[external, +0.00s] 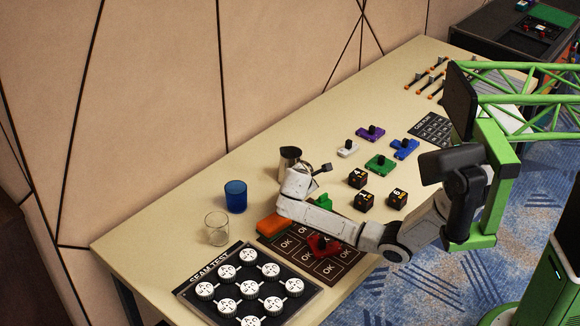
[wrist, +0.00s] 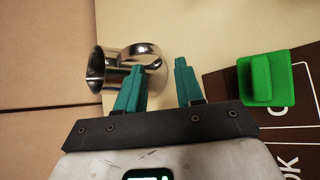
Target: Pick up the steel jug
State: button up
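The steel jug (external: 289,156) stands on the table near the wall, partly hidden behind my wrist in the external view. In the wrist view the shiny jug (wrist: 108,70) has its mouth to the left and its looped handle (wrist: 143,48) towards the fingers. My gripper (wrist: 159,75) is open, with two teal fingers apart. The left finger overlaps the jug's handle side in the picture; whether it touches cannot be told. The right finger is clear of the jug, and nothing is gripped.
A blue cup (external: 236,196) and a clear glass (external: 216,229) stand left of the jug. A green block (wrist: 265,79) lies on the brown OK mat (wrist: 230,88). Orange and red pieces are near my arm. Dark cubes and coloured pieces stand to the right.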

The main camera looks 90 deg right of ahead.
jog(key=x, duration=0.4)
jog(key=shift+d+f, duration=0.2)
grip_shut()
jog(key=shift+r, duration=0.15)
dwell(1.1)
